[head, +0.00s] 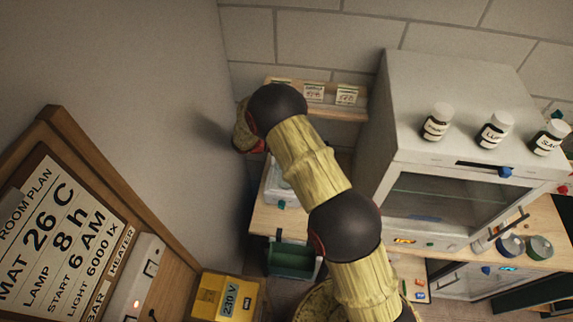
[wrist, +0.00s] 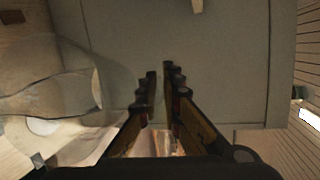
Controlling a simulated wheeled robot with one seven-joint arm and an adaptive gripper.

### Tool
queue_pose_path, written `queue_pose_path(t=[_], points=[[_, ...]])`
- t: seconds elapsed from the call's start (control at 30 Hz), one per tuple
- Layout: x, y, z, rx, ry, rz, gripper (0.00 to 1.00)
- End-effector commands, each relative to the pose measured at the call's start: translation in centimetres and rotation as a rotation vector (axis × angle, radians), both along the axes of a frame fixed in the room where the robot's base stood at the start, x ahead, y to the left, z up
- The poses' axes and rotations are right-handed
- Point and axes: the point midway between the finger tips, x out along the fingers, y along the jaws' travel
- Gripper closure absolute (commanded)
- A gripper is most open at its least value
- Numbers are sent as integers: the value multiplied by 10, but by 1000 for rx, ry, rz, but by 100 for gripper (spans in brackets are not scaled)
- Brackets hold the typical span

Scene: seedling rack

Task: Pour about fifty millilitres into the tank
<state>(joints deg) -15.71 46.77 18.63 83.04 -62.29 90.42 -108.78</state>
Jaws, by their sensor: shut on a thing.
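My gripper (wrist: 160,78) shows in the wrist view with its two dark, ridged fingers almost together. It is shut on what looks like a clear vessel (wrist: 62,85), whose see-through wall fills the left of that view beside the fingers; the grip itself is hard to see. How much liquid it holds cannot be told. In the head view my arm reaches to the back left and hides the gripper and the vessel. I cannot make out the tank for sure. A pale, low unit (head: 279,186) with a green knob is partly hidden behind my arm.
A large grey cabinet (head: 437,190) with bottles (head: 437,122) on top stands to the right of my arm. A wooden shelf (head: 352,112) with labels is on the back wall. A green bin (head: 292,261), a yellow box (head: 224,300) and a sign board (head: 62,235) are lower left.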

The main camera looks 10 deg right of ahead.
Motion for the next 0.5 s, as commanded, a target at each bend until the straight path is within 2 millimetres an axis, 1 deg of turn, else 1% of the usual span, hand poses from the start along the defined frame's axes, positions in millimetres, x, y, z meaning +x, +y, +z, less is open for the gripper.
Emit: queue_pose_path(t=[0.07,0.17,0.2,0.33,0.4,0.5], points=[[0,0,1,-1,-1,0,100],[-6,-11,-3,41,-27,-1,100],[-12,-19,-7,73,-45,-3,100],[-19,-33,-29,200,-125,0,100],[-22,-37,-39,250,-154,3,100],[-22,-37,-40,271,-167,3,100]])
